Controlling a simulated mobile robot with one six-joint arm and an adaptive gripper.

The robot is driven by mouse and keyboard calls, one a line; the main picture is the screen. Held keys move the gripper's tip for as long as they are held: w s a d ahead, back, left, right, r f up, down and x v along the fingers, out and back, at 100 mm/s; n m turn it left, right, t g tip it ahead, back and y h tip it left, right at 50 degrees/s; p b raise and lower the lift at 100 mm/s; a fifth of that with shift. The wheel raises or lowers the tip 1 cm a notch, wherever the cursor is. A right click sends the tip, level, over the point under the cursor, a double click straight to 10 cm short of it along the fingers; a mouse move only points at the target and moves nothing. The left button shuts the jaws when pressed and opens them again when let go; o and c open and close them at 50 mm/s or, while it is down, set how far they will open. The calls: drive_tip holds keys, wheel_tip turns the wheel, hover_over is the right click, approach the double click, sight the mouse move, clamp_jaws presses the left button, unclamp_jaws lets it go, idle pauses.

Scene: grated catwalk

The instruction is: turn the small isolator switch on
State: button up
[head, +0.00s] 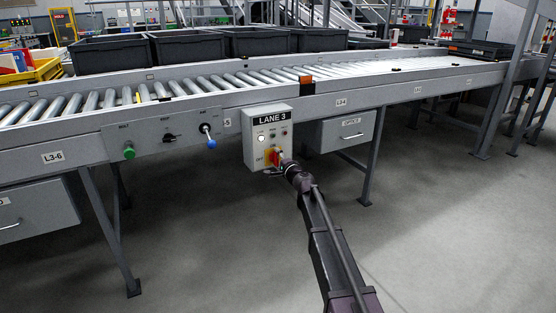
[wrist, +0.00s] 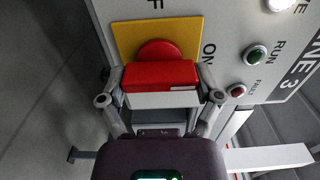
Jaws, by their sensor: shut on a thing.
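The isolator switch is a red handle (wrist: 160,76) on a yellow plate (wrist: 128,40). It also shows as a small red handle (head: 275,157) low on the grey LANE 3 box (head: 283,117) in the head view. My gripper (wrist: 160,98) is shut on the handle, with one finger at each side of it. In the head view my gripper (head: 284,163) reaches the handle from the lower right and partly covers it. ON is printed right of the plate in the wrist view, and an F shows above it. I cannot tell which mark the handle points to.
The box carries a lit white lamp (head: 261,138), a green RUN lamp (wrist: 255,54) and a red FAULT lamp (wrist: 237,90). Left on the conveyor's side are a green knob (head: 129,152) and a blue-tipped lever (head: 210,141). A grey drawer (head: 345,131) hangs at right. The floor in front is clear.

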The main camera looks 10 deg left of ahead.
drive_tip(key=shift+w, duration=0.15)
drive_tip(key=o, duration=0.9)
drive_tip(key=v, duration=1.2)
